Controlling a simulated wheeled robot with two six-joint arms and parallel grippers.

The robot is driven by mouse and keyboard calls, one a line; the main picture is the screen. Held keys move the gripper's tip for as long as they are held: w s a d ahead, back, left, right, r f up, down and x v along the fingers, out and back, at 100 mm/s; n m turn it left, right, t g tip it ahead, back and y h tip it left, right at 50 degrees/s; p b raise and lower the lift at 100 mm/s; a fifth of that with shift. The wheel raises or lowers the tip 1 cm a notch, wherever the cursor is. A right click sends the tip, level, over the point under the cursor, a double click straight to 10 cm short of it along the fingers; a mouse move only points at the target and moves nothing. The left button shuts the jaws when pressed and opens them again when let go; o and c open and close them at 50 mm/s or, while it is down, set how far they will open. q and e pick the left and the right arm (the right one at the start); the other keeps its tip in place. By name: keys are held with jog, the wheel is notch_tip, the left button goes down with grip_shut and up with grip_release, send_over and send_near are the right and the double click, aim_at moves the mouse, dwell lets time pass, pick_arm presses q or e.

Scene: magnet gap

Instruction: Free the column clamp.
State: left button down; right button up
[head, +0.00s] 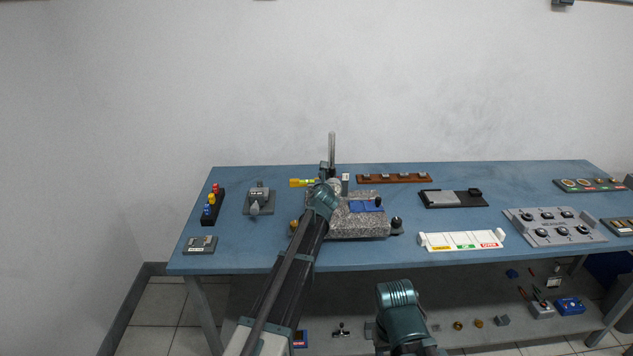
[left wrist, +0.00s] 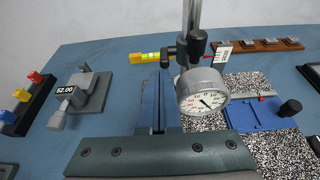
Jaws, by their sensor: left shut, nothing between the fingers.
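The steel column (head: 332,148) stands upright on the speckled granite base (head: 355,225); it also shows in the left wrist view (left wrist: 192,16). The column clamp has a black knob (left wrist: 197,43) and sits low on the column. A round dial gauge (left wrist: 203,91) with a white face hangs in front of the column. My left gripper (left wrist: 158,80) is shut and empty, its fingers pointing toward the clamp, left of the dial gauge. I cannot tell whether the fingertips touch the clamp. In the head view my left wrist hides part of the gauge and clamp.
A yellow level (left wrist: 150,57) lies left of the clamp. A blue plate (left wrist: 255,114) is on the granite. A grey device reading 52.00 (left wrist: 84,91) and a black rack (head: 212,206) stand left. A brown rack (head: 395,178) is behind right.

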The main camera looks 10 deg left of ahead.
pick_arm(q)
jog(key=r+p, duration=0.1)
jog(key=w+r+p, duration=0.1)
jog(key=r+p, duration=0.1)
jog(key=w+r+p, duration=0.1)
jog(key=shift+w+a+r+p, duration=0.2)
jog(key=shift+a+r+p, duration=0.05)
jog(key=shift+r+p, duration=0.15)
jog(key=shift+w+a+r+p, duration=0.2)
jog(key=shift+w+r+p, duration=0.3)
jog(key=shift+w, duration=0.2)
jog(key=shift+s+f, duration=0.1)
jog(key=shift+f, duration=0.05)
jog(key=shift+r+p, duration=0.75)
jog(key=shift+r, duration=0.15)
